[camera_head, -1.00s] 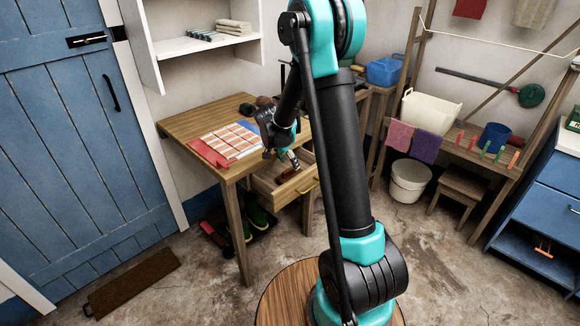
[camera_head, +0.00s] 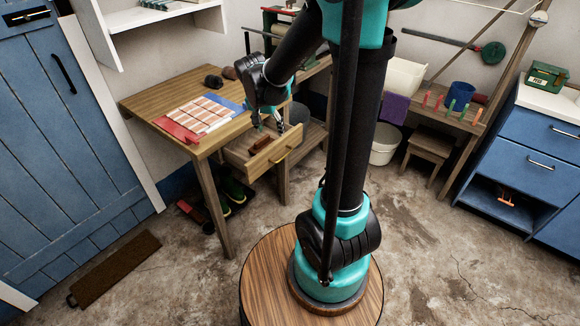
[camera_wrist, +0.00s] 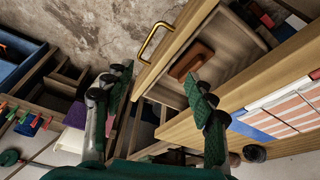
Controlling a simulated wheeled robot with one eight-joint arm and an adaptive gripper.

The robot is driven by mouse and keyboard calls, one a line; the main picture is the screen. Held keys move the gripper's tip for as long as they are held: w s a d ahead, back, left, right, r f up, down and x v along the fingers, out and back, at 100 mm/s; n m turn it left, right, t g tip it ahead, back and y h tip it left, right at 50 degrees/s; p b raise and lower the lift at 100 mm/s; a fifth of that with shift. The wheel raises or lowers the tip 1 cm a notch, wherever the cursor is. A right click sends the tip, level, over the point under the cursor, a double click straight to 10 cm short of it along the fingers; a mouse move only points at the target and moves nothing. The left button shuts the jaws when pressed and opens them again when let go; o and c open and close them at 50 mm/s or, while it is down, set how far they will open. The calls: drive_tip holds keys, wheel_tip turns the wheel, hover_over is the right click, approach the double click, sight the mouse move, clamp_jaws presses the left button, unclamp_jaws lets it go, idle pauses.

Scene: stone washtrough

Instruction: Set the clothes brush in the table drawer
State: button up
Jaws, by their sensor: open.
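The table drawer (camera_head: 272,159) is pulled open under the table top, with a brass handle on its front. The clothes brush (camera_head: 261,143), a brown block, lies inside the drawer. In the wrist view the brush (camera_wrist: 191,61) rests on the floor of the open drawer (camera_wrist: 232,45), close behind the front panel. My gripper (camera_head: 270,120) is above the drawer. In the wrist view its fingers (camera_wrist: 160,80) are spread wide with nothing between them, and the brush is apart from them. The right fingertip overlaps the drawer in that view.
A white bucket (camera_head: 385,146) and low stool (camera_head: 428,145) stand to the right. The floor in front is mostly clear.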

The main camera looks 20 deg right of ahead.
drive_tip(key=s+d+f+n+y, duration=0.1)
drive_tip(key=s+f+n, duration=0.1)
drive_tip(key=s, duration=0.7)
drive_tip(key=s+d+f+n+t+y, duration=0.1)
drive_tip(key=s+n, duration=0.4)
drive_tip(key=s, duration=0.5)
wheel_tip(320, 180, down, 2)
drive_tip(key=shift+d+f, duration=0.1)
drive_tip(key=shift+d, duration=0.6)
drive_tip(key=shift+w, duration=0.1)
drive_tip(key=shift+c, duration=0.5)
